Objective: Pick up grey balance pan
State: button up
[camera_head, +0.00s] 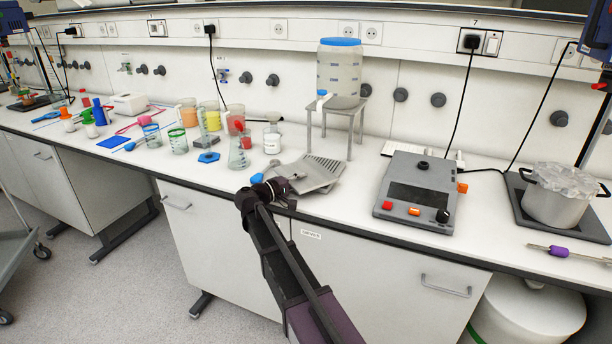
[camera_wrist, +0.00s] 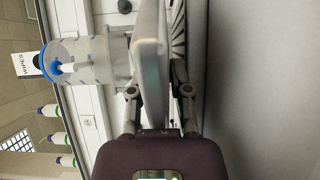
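The grey balance pan (camera_head: 302,180) is a flat metal plate over the bench, near its front edge and left of the balance. My gripper (camera_head: 284,186) is at its left front edge. In the wrist view the pan (camera_wrist: 150,62) runs edge-on between my two fingers (camera_wrist: 156,88), one on each side. The fingers are drawn in and look shut on it; the tips are partly hidden. A slotted grey piece (camera_head: 328,166) lies behind and partly under the pan. It also shows in the wrist view (camera_wrist: 179,32).
The balance (camera_head: 421,192) stands to the right with a bare round knob on top. A stand (camera_head: 345,106) with a clear blue-lidded container (camera_head: 339,72) is behind the pan. A flask (camera_head: 239,156) and bottle (camera_head: 272,139) stand close on the left. Bench before the balance is clear.

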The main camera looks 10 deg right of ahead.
aim_at(301, 170)
dwell(0.5)
grip_shut()
jog(key=shift+r, duration=0.1)
notch_tip(301, 170, up, 3)
jog(key=p, duration=0.3)
jog(key=shift+r, duration=0.15)
jog(key=s+a+p, duration=0.1)
jog(key=s+a, duration=0.1)
jog(key=s, duration=0.5)
jog(key=s+a+r+p, duration=0.1)
jog(key=s+a, duration=0.2)
jog(key=s, duration=0.5)
jog(key=shift+a+r, duration=0.25)
jog(key=shift+a, duration=0.1)
jog(key=shift+w+a, duration=0.1)
